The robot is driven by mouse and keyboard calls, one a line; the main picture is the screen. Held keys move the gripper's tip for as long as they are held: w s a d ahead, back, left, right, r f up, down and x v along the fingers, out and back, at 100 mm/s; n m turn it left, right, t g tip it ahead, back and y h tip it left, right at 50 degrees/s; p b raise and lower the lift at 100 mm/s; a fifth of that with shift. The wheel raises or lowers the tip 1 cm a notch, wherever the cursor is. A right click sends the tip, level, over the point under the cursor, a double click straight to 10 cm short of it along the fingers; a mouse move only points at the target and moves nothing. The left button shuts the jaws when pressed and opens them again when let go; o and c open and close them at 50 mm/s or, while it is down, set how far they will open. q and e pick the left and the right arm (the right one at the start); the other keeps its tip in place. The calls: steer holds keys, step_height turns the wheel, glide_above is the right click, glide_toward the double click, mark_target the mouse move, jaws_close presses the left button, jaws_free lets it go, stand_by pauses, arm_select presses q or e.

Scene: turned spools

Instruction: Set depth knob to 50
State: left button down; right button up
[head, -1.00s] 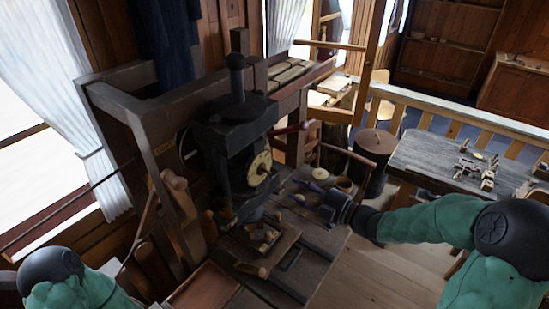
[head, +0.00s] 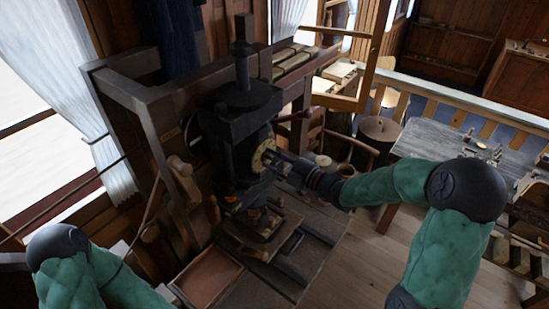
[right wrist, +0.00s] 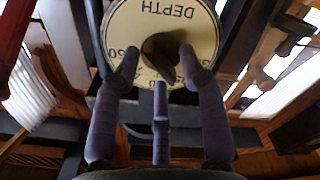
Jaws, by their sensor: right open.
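The depth dial (head: 258,157) is a round cream disc on the front of the dark machine (head: 243,130), partly behind my right gripper (head: 272,161) in the head view. In the right wrist view the dial (right wrist: 205,35) shows the word DEPTH and printed numbers, upside down and partly hidden. The dark knob (right wrist: 162,48) stands at its middle. My right gripper (right wrist: 159,62) is open, with fingertips left and right of the knob and a third finger below it. I cannot tell whether they touch it. My left gripper is outside the head view.
A reddish tray (head: 208,283) lies at the front. A dark wooden frame (head: 150,110) stands left of the machine. A grey table (head: 425,140) stands at right.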

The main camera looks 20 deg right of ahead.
jaws_close()
steer(key=shift+m, duration=0.4)
steer(key=shift+w+d+f+m+p, duration=0.15)
steer(key=shift+m+p, duration=1.55)
steer(key=shift+m, duration=2.15)
steer(key=shift+s+f+m+p, duration=0.15)
steer(key=shift+m+p, duration=1.55)
steer(key=shift+m, duration=2.1)
steer(key=shift+w+d+f+m+p, duration=0.15)
steer(key=shift+m+p, duration=1.55)
steer(key=shift+m, duration=2.15)
steer(key=shift+a, duration=0.1)
